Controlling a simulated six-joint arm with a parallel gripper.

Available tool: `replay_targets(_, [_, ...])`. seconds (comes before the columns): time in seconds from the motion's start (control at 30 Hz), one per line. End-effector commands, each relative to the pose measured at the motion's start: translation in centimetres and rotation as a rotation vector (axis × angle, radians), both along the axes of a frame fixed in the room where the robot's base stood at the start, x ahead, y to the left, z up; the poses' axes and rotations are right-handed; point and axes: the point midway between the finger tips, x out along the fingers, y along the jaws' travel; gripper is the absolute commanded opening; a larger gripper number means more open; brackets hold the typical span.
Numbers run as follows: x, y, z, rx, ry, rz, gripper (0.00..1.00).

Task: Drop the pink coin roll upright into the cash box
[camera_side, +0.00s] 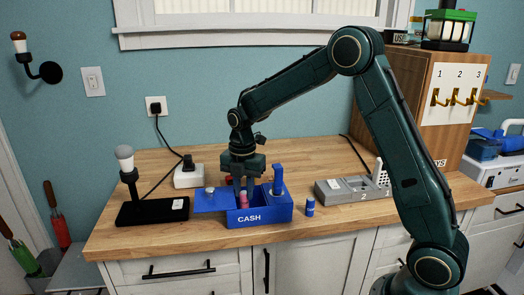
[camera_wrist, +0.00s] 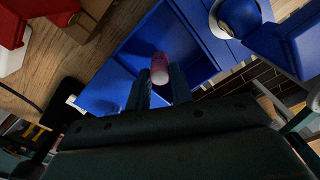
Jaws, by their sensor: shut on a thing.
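The blue cash box (camera_side: 262,216), marked CASH, stands open on the wooden counter. Its inside shows in the wrist view (camera_wrist: 118,88). My gripper (camera_side: 243,191) points down at the left part of the box and is shut on the pink coin roll (camera_side: 244,201). The roll looks about upright in the side view, with its lower end near the height of the box's front rim. In the wrist view the roll (camera_wrist: 160,68) sticks out past the fingertips (camera_wrist: 163,86). I cannot tell whether it touches the box floor.
A blue flap with a grey knob (camera_side: 210,200) lies at the box's left. A blue upright part (camera_side: 278,180) rises at its right. A small blue cylinder (camera_side: 309,207) and a grey device (camera_side: 350,190) stand further right. A black lamp base (camera_side: 150,211) is left.

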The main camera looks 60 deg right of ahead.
Motion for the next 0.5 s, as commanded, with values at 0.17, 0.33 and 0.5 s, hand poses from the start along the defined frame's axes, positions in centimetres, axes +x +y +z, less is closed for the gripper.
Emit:
replay_targets(0.17, [-0.01,0.0,-0.4,0.0,0.001,0.0,0.05])
replay_targets(0.33, [-0.02,0.0,-0.75,0.0,0.001,0.0,0.05])
replay_targets(0.5, [0.0,0.0,-1.09,0.0,0.0,0.0,0.05])
